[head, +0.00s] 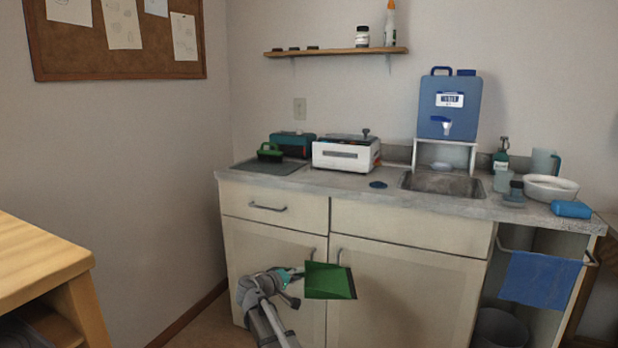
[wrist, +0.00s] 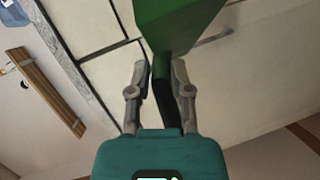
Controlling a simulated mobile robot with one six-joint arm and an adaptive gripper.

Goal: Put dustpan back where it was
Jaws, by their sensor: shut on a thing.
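The green dustpan (head: 330,281) is in front of the cabinet doors in the head view, below the counter. My gripper (head: 295,274) is at its left side. In the wrist view my gripper (wrist: 160,85) is shut on the dustpan's dark handle, and the green pan (wrist: 178,22) extends away from the fingers. The dustpan is held in the air, apart from the floor and counter. My gripper hides part of the handle.
A wooden table (head: 40,255) stands at left. A blue towel (head: 541,279) hangs at right.

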